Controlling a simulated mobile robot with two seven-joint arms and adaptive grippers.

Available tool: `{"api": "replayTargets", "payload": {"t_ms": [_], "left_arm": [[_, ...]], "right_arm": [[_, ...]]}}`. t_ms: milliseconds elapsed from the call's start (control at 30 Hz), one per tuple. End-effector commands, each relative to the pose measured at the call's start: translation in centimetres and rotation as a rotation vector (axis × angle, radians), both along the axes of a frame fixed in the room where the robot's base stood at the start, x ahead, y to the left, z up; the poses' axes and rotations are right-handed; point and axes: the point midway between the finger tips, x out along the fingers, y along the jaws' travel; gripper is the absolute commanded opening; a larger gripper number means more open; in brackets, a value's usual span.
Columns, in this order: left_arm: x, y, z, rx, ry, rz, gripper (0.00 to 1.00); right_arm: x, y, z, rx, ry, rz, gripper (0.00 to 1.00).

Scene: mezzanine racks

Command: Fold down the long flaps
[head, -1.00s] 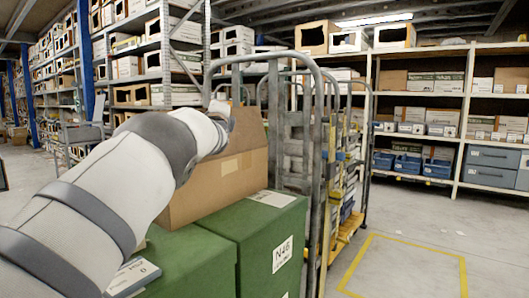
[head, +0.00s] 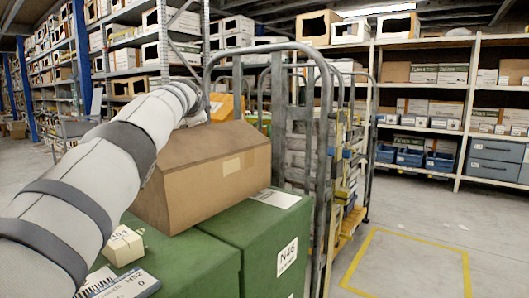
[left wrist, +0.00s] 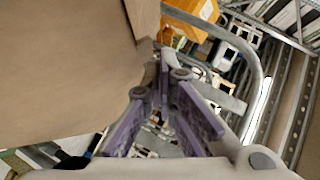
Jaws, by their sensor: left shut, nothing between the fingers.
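A brown cardboard box (head: 210,172) stands on green crates. Its near long side faces me with a paler tape patch, and its top panels now lie nearly flat, sloping slightly. In the left wrist view the box's brown cardboard (left wrist: 65,65) fills the left side. My left arm reaches over the box's left end. My left gripper (left wrist: 160,100) is shut and empty beside the cardboard, with its purple finger pads showing. In the head view its fingers are hidden behind the arm and box. My right gripper is out of view.
The box sits on green crates (head: 215,262), one labelled N46. A grey metal cage frame (head: 325,150) rises close on the right. An orange box (head: 226,107) stands behind. A small cream box (head: 123,246) lies at lower left. Open floor lies right.

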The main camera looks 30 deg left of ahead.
Motion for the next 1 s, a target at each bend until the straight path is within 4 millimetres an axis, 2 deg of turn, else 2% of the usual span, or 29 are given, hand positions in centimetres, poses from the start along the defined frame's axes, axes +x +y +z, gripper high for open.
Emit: {"api": "replayTargets", "payload": {"t_ms": [567, 1000], "left_arm": [[0.1, 0.4, -2.1, -0.039, 0.004, 0.000, 0.00], [0.1, 1.7, -5.1, -0.038, 0.004, -0.001, 0.00]], "right_arm": [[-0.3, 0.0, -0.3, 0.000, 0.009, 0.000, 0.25], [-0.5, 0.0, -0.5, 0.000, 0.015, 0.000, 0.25]]}}
